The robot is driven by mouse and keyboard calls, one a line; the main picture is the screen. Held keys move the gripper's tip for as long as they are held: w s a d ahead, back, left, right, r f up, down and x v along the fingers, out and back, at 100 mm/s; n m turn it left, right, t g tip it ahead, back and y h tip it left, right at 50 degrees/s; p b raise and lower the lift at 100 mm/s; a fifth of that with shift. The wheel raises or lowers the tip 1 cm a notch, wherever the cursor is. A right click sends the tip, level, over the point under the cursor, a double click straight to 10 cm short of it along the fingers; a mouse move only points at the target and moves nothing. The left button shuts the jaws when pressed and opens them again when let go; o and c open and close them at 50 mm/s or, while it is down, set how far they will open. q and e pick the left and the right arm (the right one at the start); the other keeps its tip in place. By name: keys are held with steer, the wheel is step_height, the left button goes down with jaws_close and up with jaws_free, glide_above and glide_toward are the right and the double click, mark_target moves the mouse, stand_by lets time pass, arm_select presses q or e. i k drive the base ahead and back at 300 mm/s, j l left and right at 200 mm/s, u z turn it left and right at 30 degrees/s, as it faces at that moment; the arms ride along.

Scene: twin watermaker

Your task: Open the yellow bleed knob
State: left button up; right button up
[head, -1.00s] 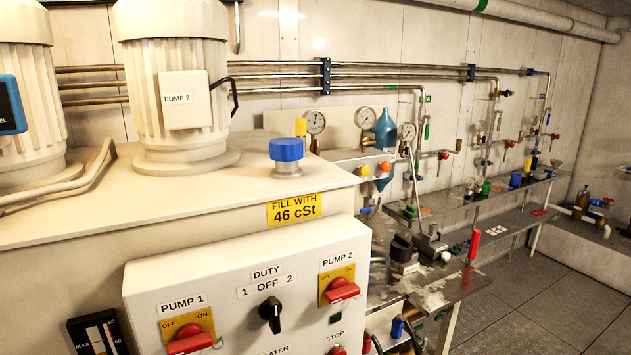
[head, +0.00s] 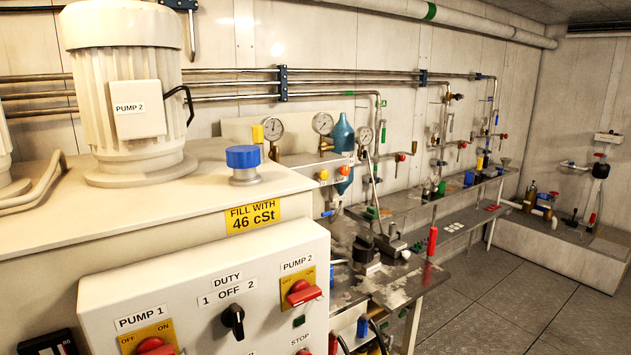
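A small round yellow knob (head: 323,174) sits on the front of a pale panel below the gauges, in the middle of the head view. It is small here, and I cannot tell whether it is open or closed. An orange knob (head: 344,171) is just to its right. Neither of my grippers is in view.
A large tank with the Pump 2 motor (head: 122,80) and a blue cap (head: 243,157) fills the left. The switch box (head: 205,290) stands in front. A cluttered steel bench (head: 405,282) lies right of it. Open floor (head: 500,310) is at the lower right.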

mark_target(323, 175)
steer(key=i+l, duration=0.15)
steer(key=l, duration=0.2)
steer(key=i+l+u, duration=0.1)
steer(key=l, duration=0.25)
steer(key=i+l, duration=0.2)
steer(key=l, duration=0.15)
steer(key=i+l+u, duration=0.1)
steer(key=l, duration=0.25)
steer(key=i+l+u, duration=0.1)
steer(key=l, duration=0.25)
steer(key=i, duration=0.1)
